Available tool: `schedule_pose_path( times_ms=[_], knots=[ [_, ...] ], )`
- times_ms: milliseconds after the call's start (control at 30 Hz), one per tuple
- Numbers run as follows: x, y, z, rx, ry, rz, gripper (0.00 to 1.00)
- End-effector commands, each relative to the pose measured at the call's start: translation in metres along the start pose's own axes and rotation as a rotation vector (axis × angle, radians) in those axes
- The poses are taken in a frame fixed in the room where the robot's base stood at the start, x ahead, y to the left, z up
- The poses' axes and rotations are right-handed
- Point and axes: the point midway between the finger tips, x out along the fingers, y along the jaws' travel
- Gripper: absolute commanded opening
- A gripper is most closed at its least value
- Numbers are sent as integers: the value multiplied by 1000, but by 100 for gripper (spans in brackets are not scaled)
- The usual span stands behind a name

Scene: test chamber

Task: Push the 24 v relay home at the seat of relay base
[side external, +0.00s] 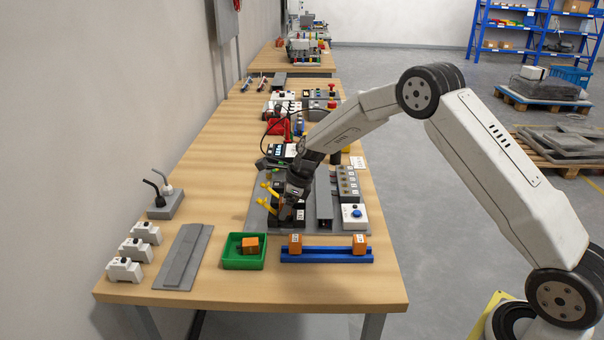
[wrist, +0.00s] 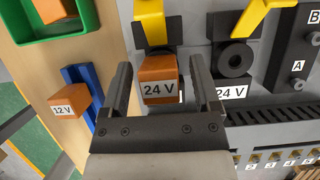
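An orange relay marked 24 V (wrist: 161,88) stands at a dark relay base (wrist: 155,57) with a yellow lever (wrist: 150,22), in the wrist view. I cannot tell how deep it sits. My gripper (wrist: 158,82) has one finger on each side of the relay; a gap shows at the left finger, and the right finger is close to it. A second dark base (wrist: 234,58), with a 24 V label below and its own yellow lever (wrist: 262,14), is empty to the right. In the side view my gripper (side external: 290,208) is low over the bases and hides the relay.
A blue rack (side external: 326,256) holds two orange relays (side external: 295,243) (side external: 360,243); one reads 12 V (wrist: 63,109) in the wrist view. A green tray (side external: 243,263) holds another orange block (side external: 250,244). A grey duct (side external: 324,200) and a blue-button box (side external: 354,215) stand right of my gripper.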

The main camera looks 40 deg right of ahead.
Motion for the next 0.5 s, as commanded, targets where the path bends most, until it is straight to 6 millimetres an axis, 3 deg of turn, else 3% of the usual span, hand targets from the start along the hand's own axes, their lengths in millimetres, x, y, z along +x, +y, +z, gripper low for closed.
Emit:
schedule_pose_path(
  times_ms=[500],
  knots=[
    [-7, 0, 0, 0, 0, 0, 85]
  ],
)
